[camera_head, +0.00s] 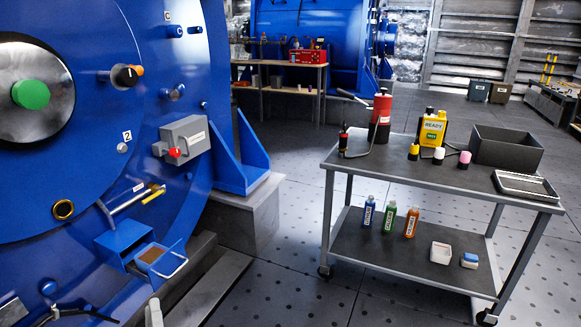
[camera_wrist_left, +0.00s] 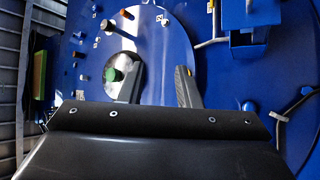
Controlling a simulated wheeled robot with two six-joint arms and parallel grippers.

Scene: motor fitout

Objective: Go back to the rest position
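My left gripper (camera_wrist_left: 156,68) shows in the left wrist view. Its two fingers stand well apart with nothing between them, in front of the blue motor housing (camera_wrist_left: 215,75). The housing also fills the left of the head view (camera_head: 150,90), with a green knob (camera_head: 31,94) on a round metal plate. The green knob shows beside the left finger in the wrist view (camera_wrist_left: 112,75). I cannot make out the left gripper clearly in the head view. My right gripper is in neither view.
A small blue drawer (camera_head: 160,258) with a handle and a grey switch box (camera_head: 185,138) stick out of the housing. Open floor (camera_head: 285,255) lies between.

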